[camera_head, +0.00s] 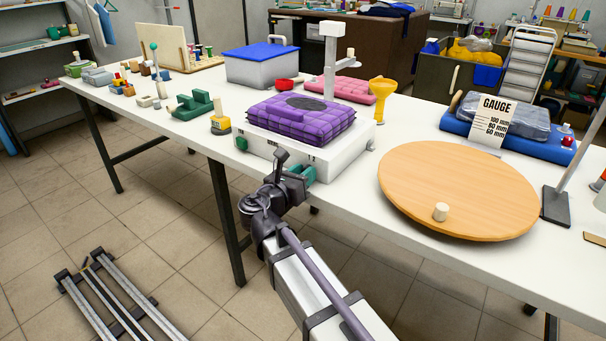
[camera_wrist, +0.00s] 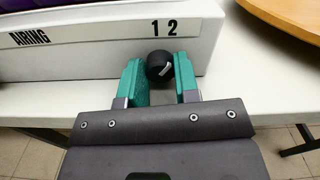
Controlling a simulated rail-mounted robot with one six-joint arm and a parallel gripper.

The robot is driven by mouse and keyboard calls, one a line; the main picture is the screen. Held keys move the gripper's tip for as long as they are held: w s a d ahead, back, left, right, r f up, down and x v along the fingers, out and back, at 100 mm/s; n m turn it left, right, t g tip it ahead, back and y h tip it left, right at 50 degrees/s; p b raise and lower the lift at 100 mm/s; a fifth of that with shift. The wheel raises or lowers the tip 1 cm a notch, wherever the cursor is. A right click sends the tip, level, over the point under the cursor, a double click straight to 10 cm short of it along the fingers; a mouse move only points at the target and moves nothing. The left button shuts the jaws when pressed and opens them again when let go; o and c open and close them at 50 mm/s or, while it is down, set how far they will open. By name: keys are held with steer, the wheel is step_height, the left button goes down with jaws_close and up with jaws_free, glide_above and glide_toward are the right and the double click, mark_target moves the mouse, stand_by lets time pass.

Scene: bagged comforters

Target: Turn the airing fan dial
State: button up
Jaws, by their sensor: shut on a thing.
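The airing fan dial (camera_wrist: 159,65) is a round black knob with a white mark, on the front of a white box. The mark lies right of the knob's centre, tilted up to the right. The numbers 1 and 2 are printed above it, and lettering that reads as AIRING stands to the left. My gripper (camera_wrist: 158,76) has its green fingers on either side of the dial, shut on it. In the head view, my gripper (camera_head: 299,174) is at the front of the white box (camera_head: 345,156) and the dial is hidden.
A purple bagged comforter (camera_head: 300,120) lies on the box. A round wooden board (camera_head: 450,185) with a small peg is to the right. A yellow funnel-shaped thing (camera_head: 381,88) stands behind the box. The white table's front edge (camera_wrist: 40,119) is close below my gripper.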

steer(key=m, duration=0.2)
steer(key=shift+m, duration=0.4)
steer(key=shift+c, duration=0.2)
steer(key=o, duration=0.9)
steer(key=v, duration=1.1)
steer(key=shift+d, duration=0.1)
